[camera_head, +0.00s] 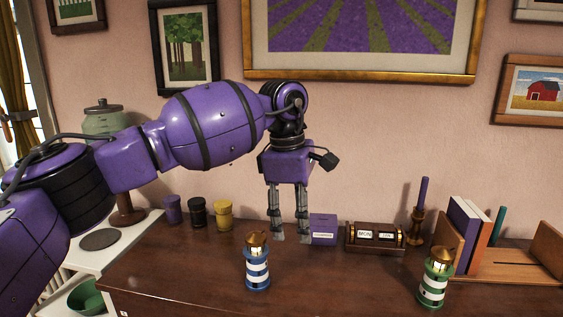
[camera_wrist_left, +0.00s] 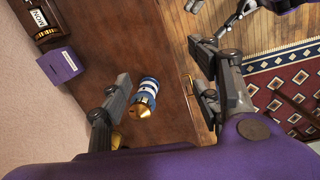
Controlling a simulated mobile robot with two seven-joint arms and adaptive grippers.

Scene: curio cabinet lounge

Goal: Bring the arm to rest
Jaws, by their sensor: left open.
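My left arm reaches in from the left in the head view. Its gripper (camera_head: 290,238) points down over the dark wooden cabinet top (camera_head: 190,270), with its two fingers apart and nothing between them. It appears behind the blue-and-white lighthouse (camera_head: 257,265) and left of a purple box (camera_head: 323,229). In the left wrist view, the open fingers (camera_wrist_left: 160,92) frame the lighthouse (camera_wrist_left: 148,92), which stands upright on the cabinet beyond them. At the top right of that view, part of what looks like my right gripper (camera_wrist_left: 236,14) shows; its jaws are unclear.
A green-and-white lighthouse (camera_head: 435,280), wooden calendar block (camera_head: 374,238), purple candle (camera_head: 421,205) and bookends with books (camera_head: 470,232) stand to the right. Small purple, black and yellow pots (camera_head: 223,215) stand left. A white side unit (camera_head: 78,262) holds a green bowl (camera_head: 88,298).

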